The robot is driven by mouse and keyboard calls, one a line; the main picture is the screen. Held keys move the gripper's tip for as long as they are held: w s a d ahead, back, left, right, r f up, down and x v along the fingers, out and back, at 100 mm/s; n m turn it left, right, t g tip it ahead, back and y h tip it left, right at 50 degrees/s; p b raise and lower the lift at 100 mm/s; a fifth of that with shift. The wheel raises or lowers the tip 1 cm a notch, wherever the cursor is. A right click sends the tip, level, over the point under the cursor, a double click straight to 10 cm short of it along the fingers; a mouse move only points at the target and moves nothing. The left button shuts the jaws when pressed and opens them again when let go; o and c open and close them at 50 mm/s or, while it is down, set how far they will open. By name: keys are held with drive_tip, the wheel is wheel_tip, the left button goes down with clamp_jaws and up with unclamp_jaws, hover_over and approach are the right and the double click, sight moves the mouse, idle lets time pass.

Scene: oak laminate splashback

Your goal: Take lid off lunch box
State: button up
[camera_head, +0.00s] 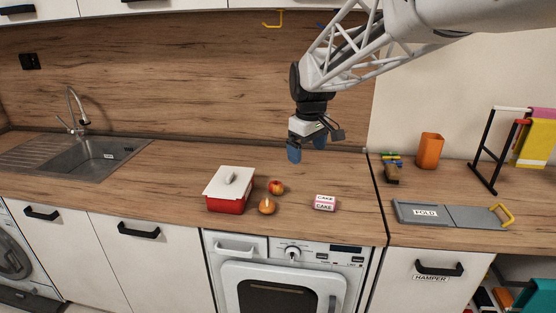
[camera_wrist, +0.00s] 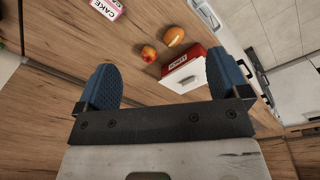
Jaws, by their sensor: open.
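The lunch box (camera_head: 226,206) is a red box on the wooden counter, left of centre in the head view. Its white lid (camera_head: 222,186) sits on top, with a raised pale handle (camera_head: 232,177) in the middle. My gripper (camera_head: 307,148) is open and empty, with blue fingertips, above the back of the counter to the right of the box and apart from it. In the wrist view the red box wall (camera_wrist: 196,51) and white lid (camera_wrist: 182,77) show between the open fingers, nearer the right one, which hides part of the lid.
A sink (camera_head: 95,157) is at left; a grey folding board (camera_head: 450,215) is at right. Counter left of the box is clear.

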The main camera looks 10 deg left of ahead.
drive_tip(key=w+a+f+n, duration=0.4)
drive_tip(key=w+a, duration=0.5)
drive_tip(key=a, duration=0.4)
drive_tip(key=n+g, duration=0.1)
drive_tip(key=n, duration=0.2)
hover_over(230, 174)
wheel_tip(230, 174, down, 7)
drive_tip(key=shift+s+f, duration=0.1)
drive_tip(key=shift+f, duration=0.1)
drive_tip(key=shift+f, duration=1.25)
drive_tip(key=shift+f, duration=2.65)
